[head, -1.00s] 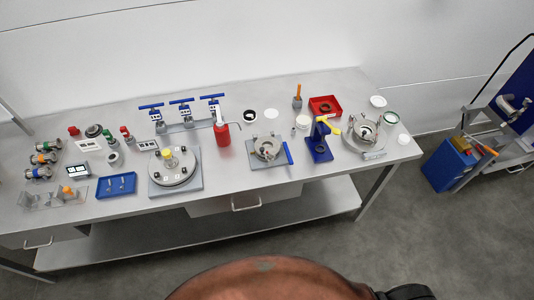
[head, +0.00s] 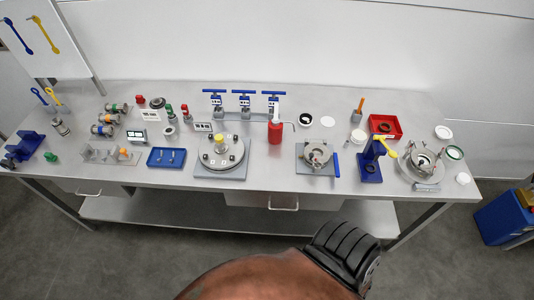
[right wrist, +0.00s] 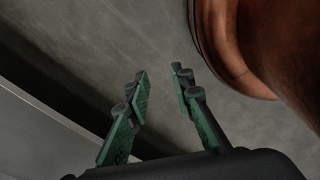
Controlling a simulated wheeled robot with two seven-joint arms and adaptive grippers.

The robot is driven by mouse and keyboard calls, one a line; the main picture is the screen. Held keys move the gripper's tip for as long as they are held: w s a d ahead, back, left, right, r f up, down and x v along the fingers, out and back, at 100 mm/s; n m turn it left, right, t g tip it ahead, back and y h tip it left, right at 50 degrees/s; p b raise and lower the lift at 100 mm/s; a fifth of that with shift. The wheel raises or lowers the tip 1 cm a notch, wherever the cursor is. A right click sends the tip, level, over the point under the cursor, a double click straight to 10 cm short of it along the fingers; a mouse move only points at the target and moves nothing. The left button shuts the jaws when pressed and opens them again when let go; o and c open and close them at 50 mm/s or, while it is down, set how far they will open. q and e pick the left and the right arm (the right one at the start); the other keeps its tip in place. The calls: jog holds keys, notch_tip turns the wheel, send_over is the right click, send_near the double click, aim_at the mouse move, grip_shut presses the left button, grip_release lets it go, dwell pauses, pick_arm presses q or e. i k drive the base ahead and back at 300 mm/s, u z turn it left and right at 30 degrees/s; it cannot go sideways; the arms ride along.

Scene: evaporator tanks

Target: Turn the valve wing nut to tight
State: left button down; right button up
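No wing nut can be told for certain at this size. Three blue T-handled valves (head: 245,103) stand in a row at the back of the bench. Small valves with red and green parts (head: 170,113) stand left of them, and banded metal fittings (head: 103,124) lie further left. A round plate with a yellow knob (head: 220,143) sits in front of the T-handled valves. My right gripper (right wrist: 160,75) is open and empty in the right wrist view, its green-padded fingers apart over grey floor, away from the bench-top objects. My left gripper is not in view.
The long bench (head: 285,190) has a drawer and a lower shelf. A red bottle (head: 275,132), a blue tray (head: 167,157), a blue stand (head: 371,165) and a red tray (head: 385,126) are on it. A board with tools (head: 45,35) stands behind its left end. Floor in front is clear.

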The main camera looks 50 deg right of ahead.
aim_at(319, 164)
jog(key=u, duration=0.6)
jog(key=k, duration=0.9)
jog(key=z, duration=1.3)
jog(key=i, duration=0.5)
jog(key=z, duration=0.05)
